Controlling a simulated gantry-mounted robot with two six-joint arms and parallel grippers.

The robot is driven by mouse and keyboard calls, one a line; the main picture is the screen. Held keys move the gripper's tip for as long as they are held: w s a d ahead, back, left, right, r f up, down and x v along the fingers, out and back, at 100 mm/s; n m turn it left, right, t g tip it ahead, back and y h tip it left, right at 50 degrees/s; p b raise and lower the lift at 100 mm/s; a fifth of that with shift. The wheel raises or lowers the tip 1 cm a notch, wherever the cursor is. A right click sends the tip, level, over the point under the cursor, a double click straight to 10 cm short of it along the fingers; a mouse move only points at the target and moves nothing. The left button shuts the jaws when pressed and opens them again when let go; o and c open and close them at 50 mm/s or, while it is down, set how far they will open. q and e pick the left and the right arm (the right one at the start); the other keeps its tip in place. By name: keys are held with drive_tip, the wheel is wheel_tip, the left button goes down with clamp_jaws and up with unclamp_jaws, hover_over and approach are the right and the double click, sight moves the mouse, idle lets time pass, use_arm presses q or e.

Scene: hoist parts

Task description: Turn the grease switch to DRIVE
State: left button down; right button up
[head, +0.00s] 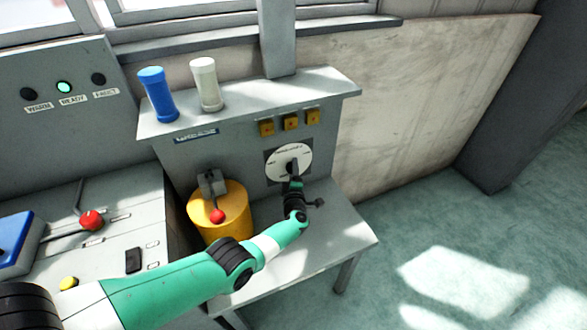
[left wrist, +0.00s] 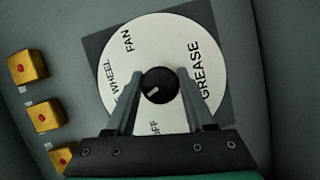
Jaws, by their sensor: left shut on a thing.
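The grease switch is a round white dial plate (head: 277,160) with a black knob at its centre, on the grey upright panel. In the left wrist view the black knob (left wrist: 160,85) sits in the middle of the white dial (left wrist: 160,35). I can read GREASE, FAN, WHEEL and part of a word like OFF; I cannot make out DRIVE. The knob's white mark points to the lower left there. My left gripper (head: 293,178) is at the dial, its fingers (left wrist: 160,88) on both sides of the knob, shut on it. The right gripper is out of view.
Several yellow button boxes (head: 291,123) are above the dial. A blue cylinder (head: 158,94) and a white one (head: 206,84) stand on the shelf (head: 250,98). A yellow drum (head: 234,207) with a red-knobbed lever (head: 217,215) stands left of the dial.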

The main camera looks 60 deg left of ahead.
use_arm(q)
drive_tip(key=shift+c, duration=1.3)
unclamp_jaws()
drive_tip(key=p+v, duration=0.8)
drive_tip(key=v, duration=0.3)
drive_tip(key=shift+s+d, duration=0.15)
drive_tip(key=shift+d, duration=0.15)
